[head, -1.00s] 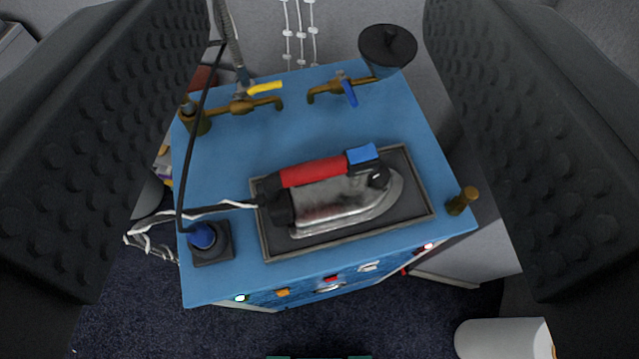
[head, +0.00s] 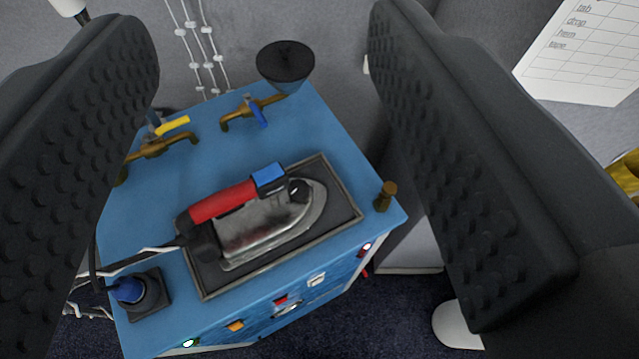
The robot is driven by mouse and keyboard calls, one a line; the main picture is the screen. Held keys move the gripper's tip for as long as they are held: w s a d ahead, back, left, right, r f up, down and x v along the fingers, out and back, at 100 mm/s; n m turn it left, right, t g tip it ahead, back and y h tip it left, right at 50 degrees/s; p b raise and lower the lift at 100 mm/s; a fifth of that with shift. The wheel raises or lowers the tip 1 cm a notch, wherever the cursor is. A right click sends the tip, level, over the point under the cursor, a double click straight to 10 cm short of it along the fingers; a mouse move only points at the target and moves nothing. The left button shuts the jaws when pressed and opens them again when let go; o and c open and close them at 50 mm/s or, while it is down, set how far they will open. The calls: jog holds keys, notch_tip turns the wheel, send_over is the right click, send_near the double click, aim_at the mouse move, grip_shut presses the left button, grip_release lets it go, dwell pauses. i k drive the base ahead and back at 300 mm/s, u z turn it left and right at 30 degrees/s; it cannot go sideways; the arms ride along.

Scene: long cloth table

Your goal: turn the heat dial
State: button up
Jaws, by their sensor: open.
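A steam iron (head: 262,228) with a red handle, a blue block and a silver body lies on a dark framed plate (head: 338,198) on the blue station top (head: 190,182). No clearly marked heat dial shows; I cannot tell which part it is. A round blue knob-like piece (head: 128,291) sits on a black square base at the near left corner, with a black cable reaching it. Small coloured controls, including an orange one (head: 235,326), line the steeply seen front face. My gripper (head: 262,45) is open and empty, its black fingers wide apart, framing the station.
Brass taps with a yellow handle (head: 172,126) and a blue handle (head: 258,114) stand at the back, beside a black funnel (head: 286,64). A brass post (head: 385,196) stands at the right edge. A paper chart (head: 585,50) hangs at upper right. Dark floor lies in front.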

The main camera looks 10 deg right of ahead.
aim_at(298, 190)
jog(key=z, duration=1.9)
jog(key=k, duration=0.8)
jog(key=u, duration=0.85)
jog(key=i, duration=1)
jog(key=z, duration=0.05)
